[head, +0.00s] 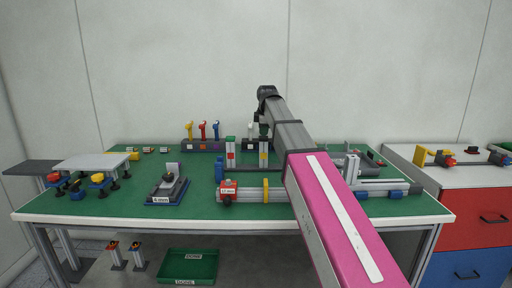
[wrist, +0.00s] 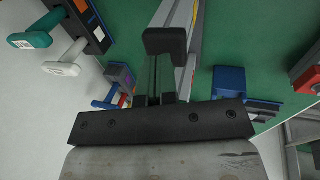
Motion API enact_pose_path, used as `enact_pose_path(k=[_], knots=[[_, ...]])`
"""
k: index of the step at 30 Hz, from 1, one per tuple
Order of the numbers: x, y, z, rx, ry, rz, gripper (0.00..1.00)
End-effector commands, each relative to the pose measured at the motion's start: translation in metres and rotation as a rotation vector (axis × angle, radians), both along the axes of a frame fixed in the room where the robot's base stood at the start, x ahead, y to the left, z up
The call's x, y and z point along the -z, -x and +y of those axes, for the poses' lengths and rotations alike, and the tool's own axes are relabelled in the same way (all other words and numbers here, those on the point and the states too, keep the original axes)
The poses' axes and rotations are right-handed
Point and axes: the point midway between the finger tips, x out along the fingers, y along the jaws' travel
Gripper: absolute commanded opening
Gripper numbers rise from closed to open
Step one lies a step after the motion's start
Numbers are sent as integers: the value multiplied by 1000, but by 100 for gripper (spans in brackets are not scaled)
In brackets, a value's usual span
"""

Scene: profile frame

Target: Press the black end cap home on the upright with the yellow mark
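The upright with the yellow mark (head: 264,155) stands at the back middle of the green bench, beside the upright with the red mark and green top (head: 230,152). My gripper (head: 264,128) points down right over the yellow-marked upright, at or just above its top. In the wrist view my gripper (wrist: 164,80) has its fingers close together in the middle of the hand. A black block (wrist: 165,41) shows at their ends; I cannot tell whether it is the end cap or a fingertip. Contact with the upright is hidden.
A rack with yellow, red and blue handled tools (head: 203,145) stands behind on the left. A red clamp block (head: 229,187) and a yellow-ringed profile lie in front. A blue block (wrist: 229,82) is near my gripper.

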Motion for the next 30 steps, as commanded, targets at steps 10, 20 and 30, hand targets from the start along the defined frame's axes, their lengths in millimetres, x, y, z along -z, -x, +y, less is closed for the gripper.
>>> enact_pose_path(k=[10, 20, 30], knots=[[5, 0, 0, 0, 0, 0, 0], [9, 0, 0, 0, 0, 0, 0], [13, 0, 0, 0, 0, 1, 0]])
